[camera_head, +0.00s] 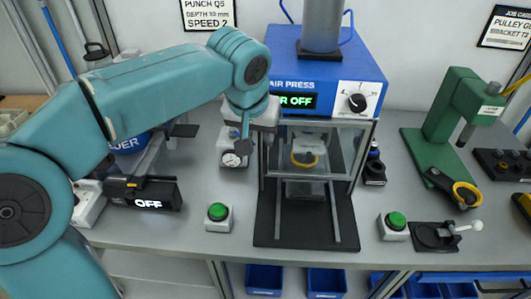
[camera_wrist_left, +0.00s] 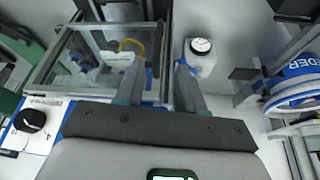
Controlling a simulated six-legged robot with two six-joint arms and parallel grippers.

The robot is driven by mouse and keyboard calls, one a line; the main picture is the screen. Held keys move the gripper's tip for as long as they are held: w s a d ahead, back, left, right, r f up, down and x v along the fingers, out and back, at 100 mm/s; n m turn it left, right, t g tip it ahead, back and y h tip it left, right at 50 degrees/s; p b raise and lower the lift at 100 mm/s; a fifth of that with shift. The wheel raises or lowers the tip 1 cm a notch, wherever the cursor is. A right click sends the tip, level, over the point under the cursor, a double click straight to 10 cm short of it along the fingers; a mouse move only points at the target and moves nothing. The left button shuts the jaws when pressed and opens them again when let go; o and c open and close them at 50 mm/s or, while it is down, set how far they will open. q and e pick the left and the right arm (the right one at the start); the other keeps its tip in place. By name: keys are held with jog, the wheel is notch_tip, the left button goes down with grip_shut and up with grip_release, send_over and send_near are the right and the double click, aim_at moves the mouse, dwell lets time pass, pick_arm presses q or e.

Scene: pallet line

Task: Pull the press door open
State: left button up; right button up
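The air press (camera_head: 325,75) is blue, with a clear, framed door (camera_head: 340,150) across its front below the display. The door looks closed. My left gripper (camera_head: 243,150) is at the door's left edge, pointing down. In the left wrist view the door (camera_wrist_left: 85,60) lies left of centre, with a dark upright bar along its near edge. The fingers of my left gripper (camera_wrist_left: 161,65) are apart, on either side of this bar and edge. I cannot tell whether they touch it. A part with a yellow ring (camera_head: 305,158) shows behind the door. My right gripper is not in view.
A gauge box (camera_head: 233,160) stands just left of the press. Green buttons (camera_head: 218,212) and (camera_head: 394,222) flank the dark press base (camera_head: 305,230). A green hand press (camera_head: 450,120) stands to the right, and a black box reading OFF (camera_head: 150,195) to the left.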

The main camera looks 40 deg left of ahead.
aim_at(264, 152)
pick_arm(q)
jog(key=x, duration=0.9)
jog(key=shift+d+f, duration=0.1)
jog(key=shift+f, duration=0.1)
jog(key=shift+w+d+f, duration=0.1)
jog(key=shift+w+f, duration=0.1)
jog(key=shift+w, duration=0.05)
jog(key=shift+s, duration=0.2)
jog(key=shift+w, duration=0.1)
grip_shut()
